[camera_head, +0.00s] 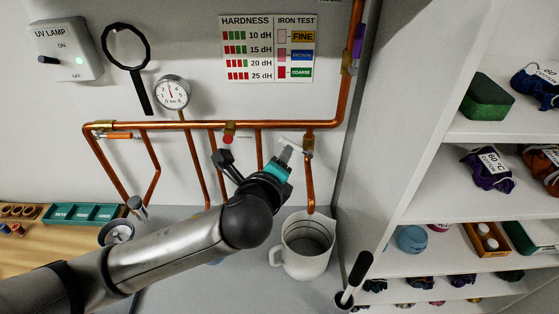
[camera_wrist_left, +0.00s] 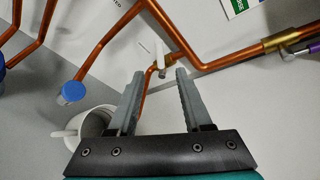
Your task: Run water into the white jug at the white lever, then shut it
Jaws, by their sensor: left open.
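The white jug (camera_head: 290,262) stands upright on the grey counter below the end of a copper pipe (camera_head: 309,190); it is partly visible in the left wrist view (camera_wrist_left: 75,131). I cannot tell whether it holds water, and no stream shows. The white lever (camera_head: 290,141) sits on a brass fitting at the right copper pipe; it also shows in the left wrist view (camera_wrist_left: 158,50). My left gripper (camera_head: 286,153) is close to the lever. In the left wrist view its fingers (camera_wrist_left: 159,73) are apart, with the lever just beyond their tips. My right gripper is not in view.
Copper pipes (camera_head: 220,125) run along the wall, with a red-handled fitting (camera_head: 229,131) left of my gripper. A gauge (camera_head: 172,92) hangs above. A dark-handled tool (camera_head: 361,267) stands right of the jug. Shelves (camera_head: 440,208) fill the right side.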

